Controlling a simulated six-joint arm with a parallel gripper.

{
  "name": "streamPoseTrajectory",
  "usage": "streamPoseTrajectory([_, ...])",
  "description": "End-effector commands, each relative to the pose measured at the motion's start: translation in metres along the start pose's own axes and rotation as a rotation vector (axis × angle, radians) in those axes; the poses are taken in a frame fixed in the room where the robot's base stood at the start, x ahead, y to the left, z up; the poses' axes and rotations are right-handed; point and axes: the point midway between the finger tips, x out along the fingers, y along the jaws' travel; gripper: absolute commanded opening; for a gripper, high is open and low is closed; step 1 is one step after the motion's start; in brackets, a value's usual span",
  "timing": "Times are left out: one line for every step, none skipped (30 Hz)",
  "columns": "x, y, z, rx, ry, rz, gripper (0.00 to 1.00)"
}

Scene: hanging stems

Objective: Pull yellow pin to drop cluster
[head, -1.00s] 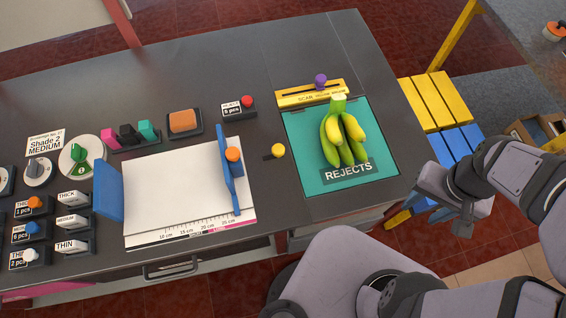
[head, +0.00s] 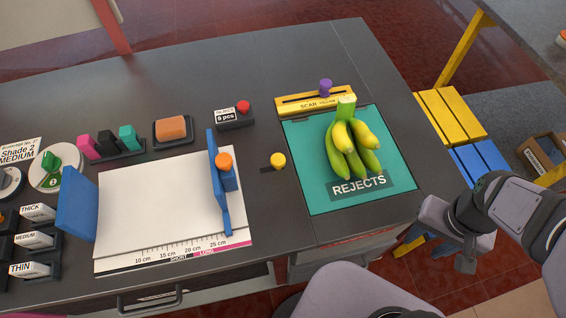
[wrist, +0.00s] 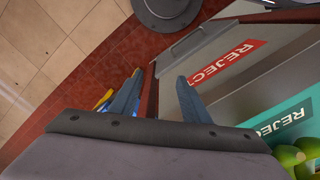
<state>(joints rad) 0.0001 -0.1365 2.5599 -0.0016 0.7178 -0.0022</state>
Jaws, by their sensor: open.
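The yellow pin is a round yellow knob (head: 278,160) in a short dark slot in the table, just left of the teal panel (head: 306,180) marked REJECTS. The cluster, a green-yellow banana bunch (head: 352,145), lies on that panel with its stem toward the yellow SCAR bar. Part of the bunch shows at the lower right of the wrist view (wrist: 290,158). My gripper (head: 468,252) is off the table's right edge, right of and nearer than the panel, apart from pin and bunch. In the wrist view its two fingers (wrist: 160,98) stand apart with nothing between them.
A white measuring board (head: 150,215) with a blue slider (head: 219,185) lies left of the pin. A purple knob (head: 325,88) is on the yellow bar (head: 300,101). A red-button counter box (head: 234,115) stands behind. A yellow and blue slatted stool (head: 450,115) is beyond the right edge.

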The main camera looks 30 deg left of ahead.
Motion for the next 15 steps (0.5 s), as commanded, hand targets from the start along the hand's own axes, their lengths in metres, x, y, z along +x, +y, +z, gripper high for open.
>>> streamPoseTrajectory([0.0, 0.0, 0.0, 0.0, 0.0, 0.0, 0.43])
streamPoseTrajectory([0.0, 0.0, 0.0, 0.0, 0.0, 0.0, 0.43])
streamPoseTrajectory([0.0, 0.0, 0.0, 0.0, 0.0, 0.0, 0.43])
streamPoseTrajectory([0.0, 0.0, 0.0, 0.0, 0.0, 0.0, 0.43])
streamPoseTrajectory([0.0, 0.0, 0.0, 0.0, 0.0, 0.0, 0.43])
streamPoseTrajectory([0.0, 0.0, 0.0, 0.0, 0.0, 0.0, 0.44])
streamPoseTrajectory([0.0, 0.0, 0.0, -0.001, -0.001, 0.0, 0.44])
streamPoseTrajectory([-0.001, 0.0, 0.0, -0.004, -0.002, 0.001, 0.44])
streamPoseTrajectory([-0.003, -0.001, 0.0, -0.012, -0.005, 0.002, 0.44])
streamPoseTrajectory([-0.005, -0.001, 0.0, -0.021, -0.01, 0.004, 0.44])
streamPoseTrajectory([-0.008, -0.002, 0.001, -0.034, -0.015, 0.007, 0.44])
streamPoseTrajectory([-0.014, -0.003, 0.001, -0.055, -0.025, 0.012, 0.44])
streamPoseTrajectory([-0.018, -0.003, 0.002, -0.076, -0.036, 0.017, 0.44])
streamPoseTrajectory([-0.024, -0.005, 0.001, -0.092, -0.044, 0.02, 0.44])
streamPoseTrajectory([-0.032, -0.008, 0.0, -0.116, -0.059, 0.024, 0.44])
